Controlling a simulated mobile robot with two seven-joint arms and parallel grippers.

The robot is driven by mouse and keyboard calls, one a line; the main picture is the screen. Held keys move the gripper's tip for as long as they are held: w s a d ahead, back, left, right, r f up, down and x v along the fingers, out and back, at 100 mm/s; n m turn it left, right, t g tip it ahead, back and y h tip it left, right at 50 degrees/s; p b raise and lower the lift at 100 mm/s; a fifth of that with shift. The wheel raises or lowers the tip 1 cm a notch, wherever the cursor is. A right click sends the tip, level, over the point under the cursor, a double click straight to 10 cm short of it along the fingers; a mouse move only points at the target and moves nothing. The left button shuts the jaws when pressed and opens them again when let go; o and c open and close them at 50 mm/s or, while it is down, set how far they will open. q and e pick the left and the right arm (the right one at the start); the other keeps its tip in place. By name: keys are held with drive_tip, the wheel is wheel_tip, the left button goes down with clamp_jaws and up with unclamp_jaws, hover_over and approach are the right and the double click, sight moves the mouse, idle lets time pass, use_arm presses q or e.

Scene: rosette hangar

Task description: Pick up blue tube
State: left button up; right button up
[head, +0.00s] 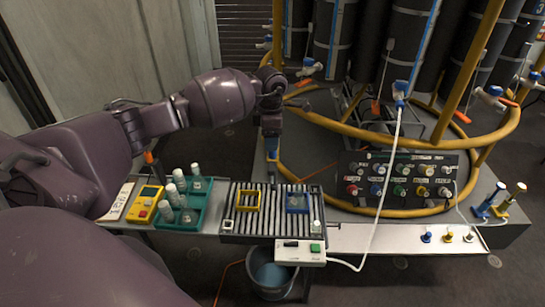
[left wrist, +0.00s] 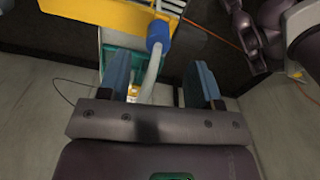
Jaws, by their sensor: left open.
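My left gripper (head: 271,155) hangs down over the back edge of the bench, behind the slatted tray. In the left wrist view its two blue-grey fingers (left wrist: 160,85) stand apart. A pale, slightly bent tube with a blue end (left wrist: 158,34) shows between and beyond the fingers. I cannot tell whether it touches them. In the head view a slim upright blue tube (head: 488,204) stands at the far right of the bench, well away from my left gripper. I cannot tell which of these is the blue tube. My right gripper is not in view.
A slatted tray (head: 272,225) holds a yellow frame (head: 247,201) and a blue frame (head: 298,203). A green rack (head: 180,222) with white-capped vials stands left. A knobbed panel (head: 400,178), yellow rails (head: 420,128) and a white hose (head: 384,185) lie right. A bucket (head: 271,280) stands below.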

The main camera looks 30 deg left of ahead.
use_arm(q)
drive_tip(key=f, duration=0.4)
drive_tip(key=shift+w+d+f, duration=0.1)
drive_tip(key=shift+w+f, duration=0.2)
drive_tip(key=shift+f, duration=0.1)
drive_tip(key=c, duration=0.9)
